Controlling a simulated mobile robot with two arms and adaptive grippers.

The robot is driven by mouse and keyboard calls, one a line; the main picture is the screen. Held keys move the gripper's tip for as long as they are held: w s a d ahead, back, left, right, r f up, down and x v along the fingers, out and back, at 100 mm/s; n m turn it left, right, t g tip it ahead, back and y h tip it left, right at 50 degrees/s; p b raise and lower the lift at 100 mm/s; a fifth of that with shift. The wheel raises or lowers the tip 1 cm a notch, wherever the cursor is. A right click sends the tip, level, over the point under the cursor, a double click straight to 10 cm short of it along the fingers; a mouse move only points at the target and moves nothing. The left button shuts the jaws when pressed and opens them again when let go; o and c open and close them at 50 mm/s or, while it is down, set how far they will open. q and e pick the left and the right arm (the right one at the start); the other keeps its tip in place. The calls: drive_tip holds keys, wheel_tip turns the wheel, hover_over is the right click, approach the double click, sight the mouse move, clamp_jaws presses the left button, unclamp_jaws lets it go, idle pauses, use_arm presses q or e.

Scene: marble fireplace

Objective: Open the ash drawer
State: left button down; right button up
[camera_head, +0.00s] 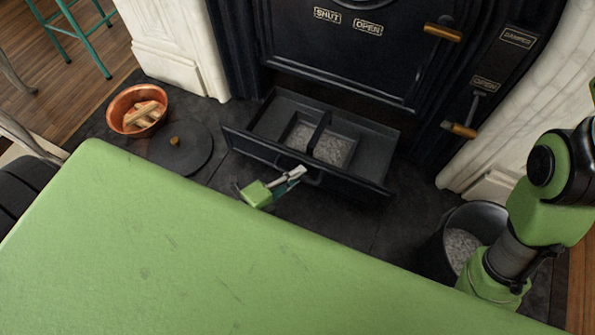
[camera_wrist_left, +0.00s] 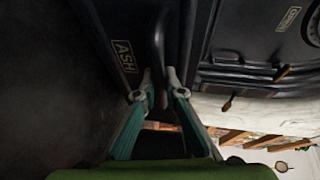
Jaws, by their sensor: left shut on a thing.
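The black ash drawer (camera_head: 250,152) is pulled out of the fireplace in the head view. Grey ash lies in its divided inside. Its front has a bar handle (camera_wrist_left: 157,45) and shows an ASH plate in the left wrist view. My left gripper (camera_head: 297,172) is at the middle of the drawer front, with its fingers (camera_wrist_left: 158,78) closed around the handle. The handle is partly hidden by the gripper in the head view. My right arm is at the right of the head view, but its gripper does not show.
A round dark lid (camera_head: 190,155) with a brass knob and a copper bowl (camera_head: 120,105) of wood pieces stand on the hearth at left. A metal bucket (camera_head: 428,255) of ash stands at right.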

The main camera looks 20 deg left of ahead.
use_arm(q)
drive_tip(key=c, duration=2.1)
unclamp_jaws()
drive_tip(key=shift+s+a, duration=0.1)
drive_tip(key=v, duration=1.1)
drive_tip(key=shift+s+a+r, duration=0.1)
drive_tip(key=shift+s+a, duration=0.1)
drive_tip(key=shift+s, duration=0.15)
